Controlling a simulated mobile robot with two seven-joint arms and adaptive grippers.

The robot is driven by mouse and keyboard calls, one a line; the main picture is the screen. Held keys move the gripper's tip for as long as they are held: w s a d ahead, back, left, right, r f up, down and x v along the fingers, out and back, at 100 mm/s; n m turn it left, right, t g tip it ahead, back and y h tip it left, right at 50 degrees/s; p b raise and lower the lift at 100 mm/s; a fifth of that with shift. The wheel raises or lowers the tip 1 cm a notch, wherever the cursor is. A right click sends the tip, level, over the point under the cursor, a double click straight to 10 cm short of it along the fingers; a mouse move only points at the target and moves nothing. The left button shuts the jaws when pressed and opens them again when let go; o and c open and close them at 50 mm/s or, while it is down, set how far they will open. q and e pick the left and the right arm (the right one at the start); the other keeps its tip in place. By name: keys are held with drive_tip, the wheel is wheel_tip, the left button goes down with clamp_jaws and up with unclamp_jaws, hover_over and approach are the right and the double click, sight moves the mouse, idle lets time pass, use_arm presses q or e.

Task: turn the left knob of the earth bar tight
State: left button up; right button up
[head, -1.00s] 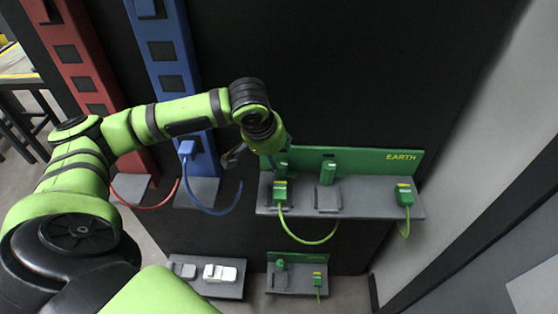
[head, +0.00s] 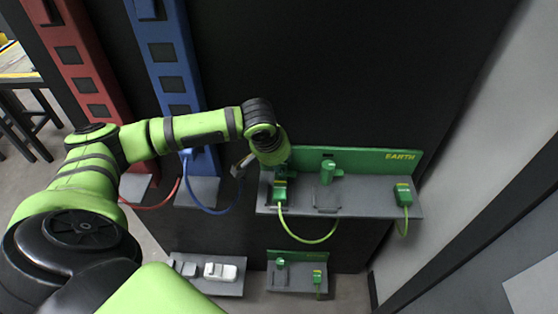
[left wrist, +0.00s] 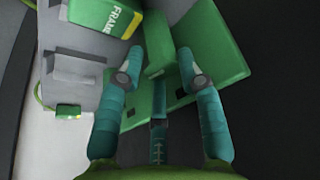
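The earth bar (head: 375,160) is a green panel with EARTH lettering above a grey ledge, right of centre in the head view. My left gripper (head: 281,172) is at its left end, above the left green plug, and covers the left knob there. In the left wrist view, my two teal fingers (left wrist: 158,66) are apart. A green upright block, apparently the left knob (left wrist: 155,45), shows between the fingertips, with a gap on each side; contact is not visible. A second knob (head: 328,170) stands mid-bar. My right gripper is not in view.
The left plug (head: 280,190) and right plug (head: 404,194) have green cables hanging. A lower shelf carries a small green bar (head: 300,257); a white box (head: 221,271) sits left of it. Blue (head: 170,65) and red (head: 80,70) bars stand left.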

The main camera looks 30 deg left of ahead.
use_arm(q)
drive_tip(key=m+p, duration=0.1)
drive_tip(key=p, duration=0.1)
drive_tip(key=m+h+p, duration=0.1)
drive_tip(key=p, duration=0.1)
drive_tip(key=shift+s+a+r, duration=0.15)
drive_tip(key=shift+a+r, duration=0.05)
drive_tip(key=shift+f+m+h+p, duration=0.15)
drive_tip(key=shift+m+p, duration=0.2)
drive_tip(key=shift+m, duration=0.25)
drive_tip(key=shift+f+m+h+p, duration=0.15)
drive_tip(key=shift+m+p, duration=0.2)
drive_tip(key=shift+m, duration=0.25)
drive_tip(key=o, duration=1.1)
drive_tip(key=shift+a, duration=0.1)
drive_tip(key=shift+r, duration=0.2)
drive_tip(key=shift+a+r, duration=0.15)
drive_tip(key=shift+r, duration=0.15)
drive_tip(key=v, duration=0.7)
